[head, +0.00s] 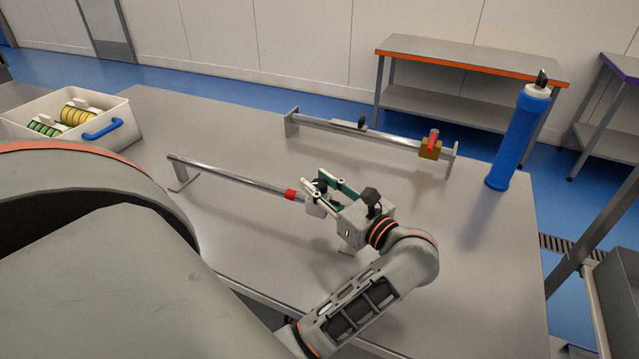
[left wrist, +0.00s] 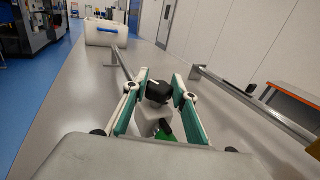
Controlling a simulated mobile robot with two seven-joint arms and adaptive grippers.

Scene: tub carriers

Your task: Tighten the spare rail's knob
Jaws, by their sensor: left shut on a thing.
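The near rail (head: 235,180) is a silver bar on end feet, with a red collar (head: 290,195) on it. A black knob (left wrist: 158,92) sits on a pale block (left wrist: 143,121) at this rail. My left gripper (head: 322,190) is at the rail's right part, with its green-padded fingers shut on the black knob. In the left wrist view the knob lies between the fingertips, and a green piece (left wrist: 165,131) shows below it. The far rail (head: 385,135) carries a brass block (head: 430,149) with a red knob (head: 434,137) and a small black knob (head: 362,122). My right gripper is out of view.
A white tub (head: 120,125) with yellow and green discs and a blue handle stands at the left. A blue cylinder (head: 514,140) with a white top stands at the table's right edge. The tabletop (head: 460,240) right of my gripper is clear. An orange-edged bench (head: 460,60) stands behind.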

